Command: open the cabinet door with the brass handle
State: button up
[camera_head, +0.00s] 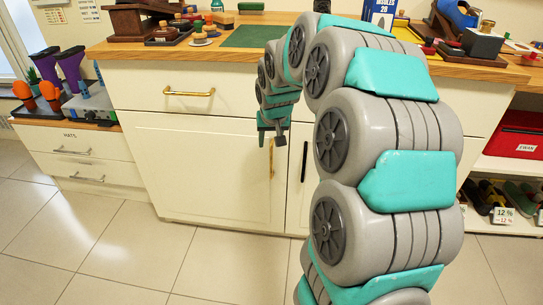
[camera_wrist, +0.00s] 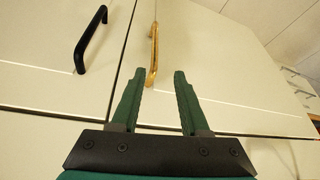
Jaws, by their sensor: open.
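The cabinet door (camera_head: 200,165) is a cream panel below the wooden counter, and it is shut. Its vertical brass handle (camera_head: 272,160) sits near the door's right edge. The handle also shows in the wrist view (camera_wrist: 153,50). My gripper (camera_head: 272,138) is open and empty, in front of the door at about the handle's upper end. In the wrist view, the handle's near end appears between my fingertips (camera_wrist: 158,74), closer to the left finger. I cannot tell whether it is between the fingers in depth. My arm hides part of the cabinet's right side.
The neighbouring door has a black handle (camera_head: 304,161), left of the brass one in the wrist view (camera_wrist: 91,40). A drawer above has a horizontal brass handle (camera_head: 189,93). The counter (camera_head: 240,54) overhangs above. The tiled floor (camera_head: 125,245) in front of the door is clear.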

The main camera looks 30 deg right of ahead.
aim_at(271, 158)
jog(key=f, duration=0.2)
jog(key=shift+s+d+f+m+g+h, duration=0.2)
jog(key=shift+s+f+m+g+h, duration=0.1)
jog(key=shift+f, duration=0.1)
jog(key=x, duration=0.7)
jog(key=shift+w+f+p, duration=0.15)
jog(key=shift+w+p, duration=0.05)
jog(key=shift+p, duration=0.2)
grip_shut()
dwell(0.7)
